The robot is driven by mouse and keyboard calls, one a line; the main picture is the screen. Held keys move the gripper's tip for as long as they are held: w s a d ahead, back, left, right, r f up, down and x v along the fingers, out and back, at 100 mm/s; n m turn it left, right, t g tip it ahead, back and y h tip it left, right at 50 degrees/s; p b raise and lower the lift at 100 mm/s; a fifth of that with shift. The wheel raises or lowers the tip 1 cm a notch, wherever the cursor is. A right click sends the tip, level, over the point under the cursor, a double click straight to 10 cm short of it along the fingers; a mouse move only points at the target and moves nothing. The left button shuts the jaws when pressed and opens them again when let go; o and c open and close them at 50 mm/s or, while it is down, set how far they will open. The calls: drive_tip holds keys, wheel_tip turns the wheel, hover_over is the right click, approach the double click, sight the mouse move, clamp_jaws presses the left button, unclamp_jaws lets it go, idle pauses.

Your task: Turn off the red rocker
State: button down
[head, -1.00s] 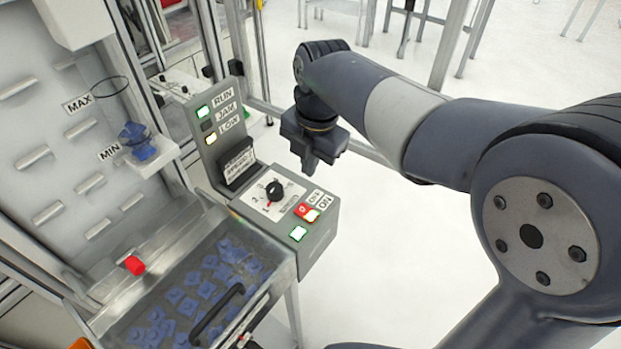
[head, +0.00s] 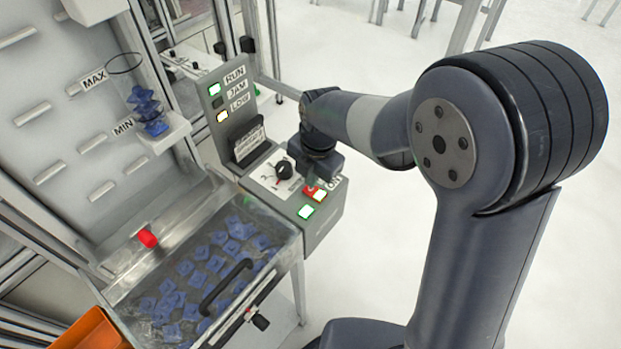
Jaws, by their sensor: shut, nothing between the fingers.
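The red rocker (head: 310,191) is on the sloped top of the grey control box (head: 325,214), right of the black rotary knob (head: 284,171). Its label reads ON and is partly covered by my gripper. A lit white-green button (head: 319,195) is at its right edge, and another lit green button (head: 306,212) is just below. My gripper (head: 318,168) is over the box's upper right, close above or behind the rocker. It is shut and empty. Its fingertips are hidden, so I cannot tell whether it touches the panel.
The RUN lamp (head: 214,89) is lit green and the LOW lamp (head: 222,116) is lit yellowish. A clear-lidded bin (head: 160,232) of blue parts with a black handle is at front left. An orange container (head: 90,332) is at bottom left.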

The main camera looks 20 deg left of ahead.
sight(309, 189)
drive_tip(key=shift+a+f, duration=0.1)
drive_tip(key=shift+f, duration=1)
drive_tip(key=shift+f, duration=0.1)
drive_tip(key=shift+w+a+f+b, duration=0.1)
drive_tip(key=shift+f+b, duration=0.25)
drive_tip(key=shift+b, duration=0.1)
drive_tip(key=shift+r, duration=0.25)
drive_tip(key=shift+d, duration=0.25)
drive_tip(key=shift+s+d+r, duration=0.15)
drive_tip(key=shift+s+d, duration=0.15)
drive_tip(key=shift+d, duration=0.25)
